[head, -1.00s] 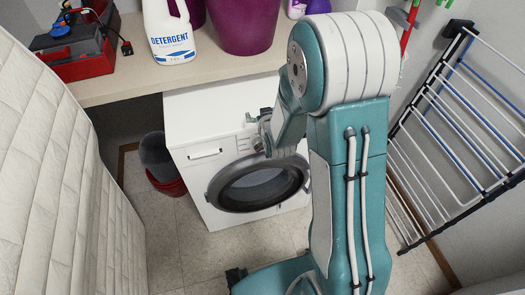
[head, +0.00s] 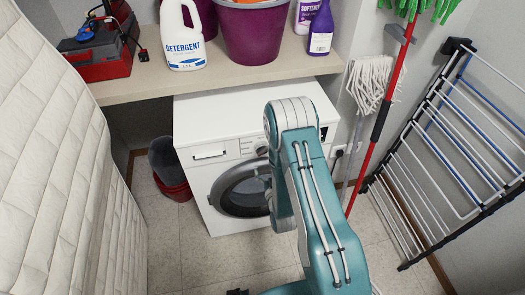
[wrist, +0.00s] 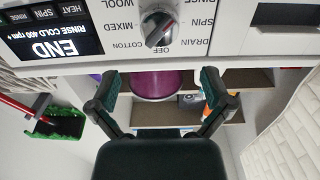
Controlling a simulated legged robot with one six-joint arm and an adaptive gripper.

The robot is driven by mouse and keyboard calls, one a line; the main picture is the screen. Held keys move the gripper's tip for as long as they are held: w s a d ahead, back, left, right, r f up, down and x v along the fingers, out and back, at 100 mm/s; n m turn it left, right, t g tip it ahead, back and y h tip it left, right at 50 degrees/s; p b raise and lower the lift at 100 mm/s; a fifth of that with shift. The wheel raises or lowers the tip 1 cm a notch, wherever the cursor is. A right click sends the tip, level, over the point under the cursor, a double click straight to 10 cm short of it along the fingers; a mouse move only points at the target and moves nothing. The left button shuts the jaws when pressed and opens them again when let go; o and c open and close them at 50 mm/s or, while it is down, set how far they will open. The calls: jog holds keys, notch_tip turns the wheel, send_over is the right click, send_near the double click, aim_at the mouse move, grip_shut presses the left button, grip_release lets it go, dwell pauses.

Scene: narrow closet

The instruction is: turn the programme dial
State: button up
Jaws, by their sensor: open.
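In the head view, the dial (head: 262,151) shows small on the front panel of the white washing machine (head: 206,153), beside my arm. My gripper (wrist: 160,88) is open and empty in the wrist view. Its two fingers are spread below the dial in the picture, apart from it. In the head view my arm hides the gripper.
The washer's display (wrist: 45,40) reads END. A shelf (head: 225,66) above the washer holds a detergent bottle (head: 183,40) and a purple bucket (head: 250,35). A mop (head: 368,85) and drying rack (head: 455,140) stand right, a quilted surface (head: 60,150) left.

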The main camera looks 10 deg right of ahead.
aim_at(263, 152)
jog(key=w, duration=0.9)
jog(key=c, duration=1)
